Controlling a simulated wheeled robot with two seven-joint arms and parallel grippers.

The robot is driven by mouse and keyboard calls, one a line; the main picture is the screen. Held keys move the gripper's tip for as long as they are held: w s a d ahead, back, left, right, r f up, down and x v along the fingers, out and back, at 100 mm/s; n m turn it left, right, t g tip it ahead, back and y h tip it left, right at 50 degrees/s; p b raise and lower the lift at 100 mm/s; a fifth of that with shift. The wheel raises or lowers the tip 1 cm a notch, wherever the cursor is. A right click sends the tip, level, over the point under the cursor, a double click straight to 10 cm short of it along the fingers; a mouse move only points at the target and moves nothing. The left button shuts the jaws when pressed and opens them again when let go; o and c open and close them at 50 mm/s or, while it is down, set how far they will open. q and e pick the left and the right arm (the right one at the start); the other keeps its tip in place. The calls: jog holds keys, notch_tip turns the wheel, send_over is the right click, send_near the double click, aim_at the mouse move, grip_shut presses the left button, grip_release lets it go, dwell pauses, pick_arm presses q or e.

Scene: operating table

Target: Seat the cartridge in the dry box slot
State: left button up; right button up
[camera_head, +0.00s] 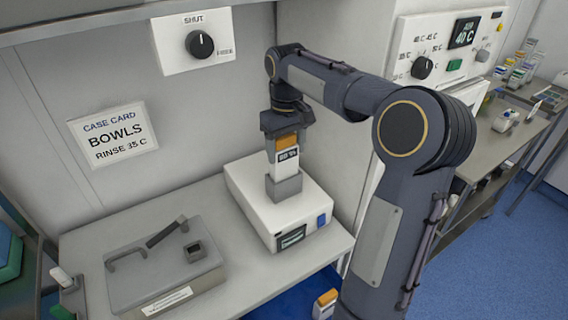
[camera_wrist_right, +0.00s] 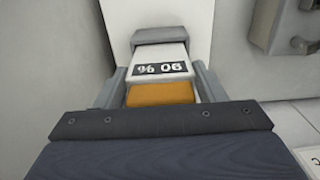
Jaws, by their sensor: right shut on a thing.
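The cartridge (camera_head: 286,159) is white with an orange band and a black label, and stands roughly upright. My right gripper (camera_head: 284,137) is shut on its upper part from above. The cartridge's lower end meets a grey collar (camera_head: 284,188) on top of a white box (camera_head: 250,192), which looks like the dry box. I cannot tell how deep the cartridge sits. In the right wrist view the cartridge (camera_wrist_right: 160,68) lies between the two fingers of my right gripper (camera_wrist_right: 160,88), with the grey collar (camera_wrist_right: 163,36) at its far end. My left gripper is not in view.
The white box has a small display (camera_head: 292,237) and blue button (camera_head: 321,221). Left of it on the counter is a grey case (camera_head: 140,290) with a handle and a small square socket. Another orange-and-white piece (camera_head: 325,302) shows low down. A wall panel with a knob (camera_head: 199,44) is behind.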

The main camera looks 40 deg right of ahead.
aim_at(286, 162)
jog(key=shift+f, duration=2.15)
jog(key=o, duration=1.4)
jog(key=shift+f, duration=0.15)
jog(key=shift+c, duration=0.2)
notch_tip(286, 162, up, 7)
jog(key=shift+r, duration=0.2)
jog(key=shift+a+r, duration=0.1)
jog(key=shift+r, duration=0.15)
jog(key=s+a+f+t+y, duration=0.2)
jog(key=s+a+f, duration=0.2)
jog(key=s+a, duration=0.5)
jog(key=s+a+f+t+y, duration=0.1)
jog(key=s+a+f+t, duration=0.2)
jog(key=s+a+f, duration=0.2)
jog(key=s+a, duration=0.3)
jog(key=s, duration=0.4)
jog(key=shift+s+a+f+m+t+y, duration=0.2)
jog(key=shift+s+a+m+t+y, duration=0.1)
jog(key=shift+a+y, duration=0.1)
